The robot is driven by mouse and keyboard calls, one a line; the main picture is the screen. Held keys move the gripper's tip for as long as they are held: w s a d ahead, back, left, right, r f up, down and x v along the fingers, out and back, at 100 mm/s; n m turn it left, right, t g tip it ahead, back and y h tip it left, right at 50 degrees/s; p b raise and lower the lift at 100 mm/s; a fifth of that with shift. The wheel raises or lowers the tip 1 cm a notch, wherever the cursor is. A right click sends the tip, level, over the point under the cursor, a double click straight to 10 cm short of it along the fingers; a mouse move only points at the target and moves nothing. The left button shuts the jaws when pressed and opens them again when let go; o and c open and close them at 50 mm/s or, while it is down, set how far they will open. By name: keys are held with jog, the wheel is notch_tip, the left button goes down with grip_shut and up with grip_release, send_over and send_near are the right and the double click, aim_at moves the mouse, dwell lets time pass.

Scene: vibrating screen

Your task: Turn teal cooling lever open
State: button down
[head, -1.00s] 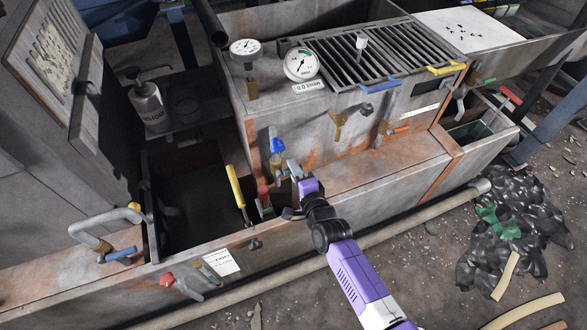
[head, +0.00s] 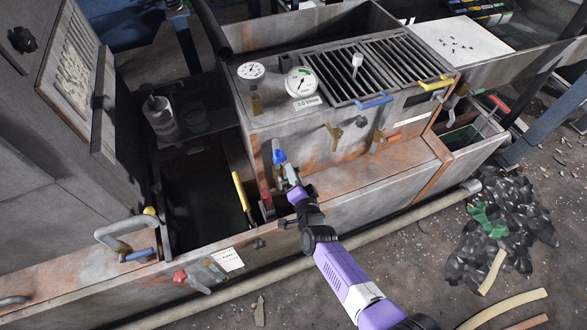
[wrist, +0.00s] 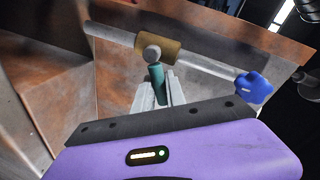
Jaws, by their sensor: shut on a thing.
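The teal lever (wrist: 157,82) is a short rounded handle in the middle of the wrist view. It hangs from a round pivot on a brass valve body (wrist: 172,47) on a grey pipe. My gripper (wrist: 156,92) is shut on the teal lever, with pale fingers on either side of it. In the head view my gripper (head: 291,178) is at the front of the machine, just right of and below a blue handle (head: 279,157). The lever is mostly hidden there by my gripper.
A blue knob (wrist: 253,88) sits on the same pipe, right of my gripper. A yellow lever (head: 241,191) and a red knob (head: 266,198) are close left. Gauges (head: 301,82) stand above. A long pipe (head: 395,218) runs along the floor in front.

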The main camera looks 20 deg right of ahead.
jog(key=shift+a+r+n+p, duration=0.2)
jog(key=shift+n+p, duration=0.15)
jog(key=shift+n, duration=0.25)
jog(key=c, duration=1.4)
grip_release()
jog(key=s+p, duration=0.1)
jog(key=s, duration=0.1)
jog(key=s+p, duration=0.1)
jog(key=s, duration=0.2)
jog(key=s+a+r+p, duration=0.1)
jog(key=s, duration=0.1)
jog(key=shift+s+r, duration=0.1)
jog(key=shift+s, duration=0.3)
jog(key=shift+c, duration=0.4)
